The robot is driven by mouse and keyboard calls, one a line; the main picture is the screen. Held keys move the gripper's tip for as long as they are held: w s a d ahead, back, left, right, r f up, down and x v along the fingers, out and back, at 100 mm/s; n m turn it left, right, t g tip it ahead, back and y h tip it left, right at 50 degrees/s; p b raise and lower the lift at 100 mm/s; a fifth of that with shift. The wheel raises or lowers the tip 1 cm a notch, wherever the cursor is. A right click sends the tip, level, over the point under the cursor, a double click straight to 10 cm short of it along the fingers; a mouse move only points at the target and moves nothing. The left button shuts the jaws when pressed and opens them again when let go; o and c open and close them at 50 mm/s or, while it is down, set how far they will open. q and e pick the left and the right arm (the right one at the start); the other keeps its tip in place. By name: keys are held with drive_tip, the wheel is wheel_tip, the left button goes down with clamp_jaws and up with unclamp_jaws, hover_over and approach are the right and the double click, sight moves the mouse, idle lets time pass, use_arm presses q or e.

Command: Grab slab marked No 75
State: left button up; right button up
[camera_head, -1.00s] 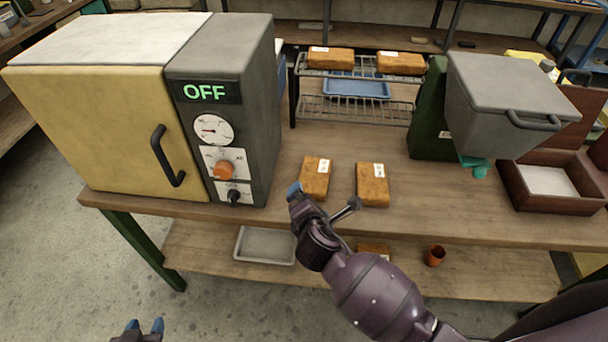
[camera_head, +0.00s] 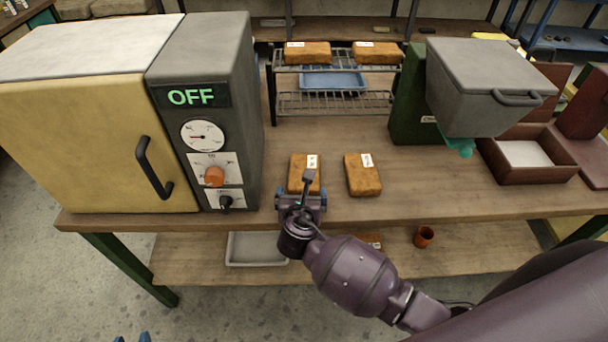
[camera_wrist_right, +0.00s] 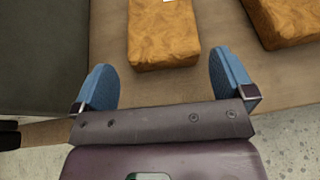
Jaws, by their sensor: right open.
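Two orange-brown slabs with white labels lie on the bench top: a left slab (camera_head: 304,172) and a right slab (camera_head: 362,176). The numbers on their labels are too small to read. My right gripper (camera_head: 301,196) is open and empty at the near end of the left slab. In the right wrist view, the left slab (camera_wrist_right: 163,40) lies ahead, between the lines of the two blue fingers (camera_wrist_right: 164,85), and the right slab (camera_wrist_right: 285,20) is at the upper right. My left gripper (camera_head: 133,338) barely shows at the bottom edge; its opening is unclear.
An oven (camera_head: 205,120) reading OFF stands left of the slabs. Behind, a wire rack (camera_head: 335,102) holds two more labelled slabs (camera_head: 307,53) and a blue tray (camera_head: 333,80). A grey-lidded machine (camera_head: 485,85) stands right. A grey tray (camera_head: 256,249) and cup (camera_head: 424,237) sit on the lower shelf.

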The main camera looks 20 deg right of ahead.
drive_tip(key=shift+r+b+x, duration=0.1)
drive_tip(key=shift+b+x, duration=0.2)
drive_tip(key=shift+x, duration=1.45)
drive_tip(key=shift+r+b+x, duration=0.15)
drive_tip(key=shift+b+x, duration=0.1)
drive_tip(key=shift+x, duration=1.45)
drive_tip(key=shift+d, duration=0.1)
drive_tip(key=c, duration=0.9)
